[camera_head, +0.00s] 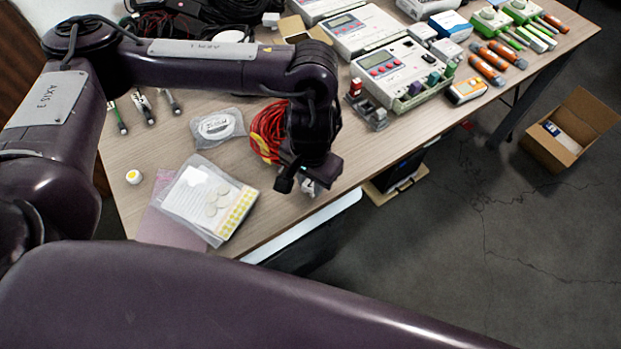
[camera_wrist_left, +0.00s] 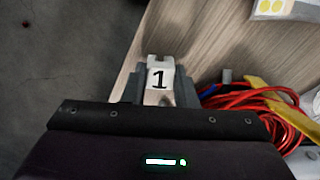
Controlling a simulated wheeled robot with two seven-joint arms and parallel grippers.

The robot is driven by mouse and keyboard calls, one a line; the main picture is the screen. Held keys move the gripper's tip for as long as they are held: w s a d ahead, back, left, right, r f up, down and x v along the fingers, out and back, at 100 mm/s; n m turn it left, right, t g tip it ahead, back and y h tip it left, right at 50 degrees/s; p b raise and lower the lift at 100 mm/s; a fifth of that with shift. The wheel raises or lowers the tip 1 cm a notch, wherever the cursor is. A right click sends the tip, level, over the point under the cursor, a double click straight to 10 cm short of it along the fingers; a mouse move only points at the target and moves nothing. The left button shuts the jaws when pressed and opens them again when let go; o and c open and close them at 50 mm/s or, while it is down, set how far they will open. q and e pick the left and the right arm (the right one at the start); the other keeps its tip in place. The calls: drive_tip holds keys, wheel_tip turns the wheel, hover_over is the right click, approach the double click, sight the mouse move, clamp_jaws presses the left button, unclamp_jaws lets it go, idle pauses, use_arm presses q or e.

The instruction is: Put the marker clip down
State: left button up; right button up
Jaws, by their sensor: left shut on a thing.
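The marker clip (camera_wrist_left: 158,80) is a small pale piece with a black "1" on a white label. In the left wrist view it sits between the grey fingers of my left gripper (camera_wrist_left: 158,92), which is shut on it. In the head view my left gripper (camera_head: 312,188) is near the front edge of the wooden table (camera_head: 345,165), just right of a coil of red cable. The clip is mostly hidden there, and I cannot tell whether it touches the table. My right gripper is not in view.
A red and yellow cable coil (camera_head: 267,130) lies beside the gripper. Plastic bags with white pads (camera_head: 190,195) and electrodes lie to the left. An open cardboard box (camera_head: 575,125) is on the floor.

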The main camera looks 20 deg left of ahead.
sight(310, 184)
use_arm(q)
drive_tip(key=o, duration=1)
drive_tip(key=shift+f, duration=0.15)
wheel_tip(310, 184, up, 12)
drive_tip(key=p, duration=0.3)
drive_tip(key=shift+r, duration=0.2)
